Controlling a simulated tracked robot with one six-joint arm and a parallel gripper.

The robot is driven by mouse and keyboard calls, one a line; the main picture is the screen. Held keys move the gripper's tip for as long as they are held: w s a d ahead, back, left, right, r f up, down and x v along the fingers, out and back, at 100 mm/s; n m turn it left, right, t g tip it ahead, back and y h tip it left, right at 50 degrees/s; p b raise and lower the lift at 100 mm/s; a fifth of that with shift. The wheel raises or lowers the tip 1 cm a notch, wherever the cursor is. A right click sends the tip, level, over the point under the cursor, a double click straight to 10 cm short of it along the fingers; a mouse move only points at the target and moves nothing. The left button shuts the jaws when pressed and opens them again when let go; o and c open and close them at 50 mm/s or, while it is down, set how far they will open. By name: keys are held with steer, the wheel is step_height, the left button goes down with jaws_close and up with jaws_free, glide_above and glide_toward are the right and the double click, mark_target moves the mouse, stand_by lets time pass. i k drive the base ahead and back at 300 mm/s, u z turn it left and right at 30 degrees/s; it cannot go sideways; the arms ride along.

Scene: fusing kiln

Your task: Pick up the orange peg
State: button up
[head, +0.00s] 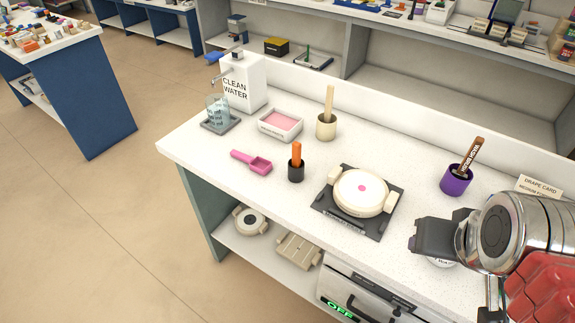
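The orange peg (296,151) stands upright in a small black cup (296,172) on the white speckled counter, left of the middle in the head view. Its lower end is hidden inside the cup. My gripper (414,242) is at the right, above the counter's front part, well to the right of the peg and apart from it. The gripper is dark and seen from the side, and its fingertips do not show clearly.
Between the gripper and peg, a round white lidded item (361,191) sits on a dark plate (326,205). A pink scoop (252,162), a pink-filled tray (280,125) and a beige pot with a stick (326,127) surround the peg. A purple cup (456,180) stands right.

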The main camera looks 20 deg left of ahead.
mark_target(296, 146)
steer(key=u, duration=0.5)
steer(key=k, duration=1.2)
steer(key=u, duration=0.8)
steer(key=i, duration=0.4)
steer(key=u, duration=0.5)
steer(key=i, duration=1.45)
steer(key=z, duration=0.8)
steer(key=i, duration=0.7)
steer(key=z, duration=0.45)
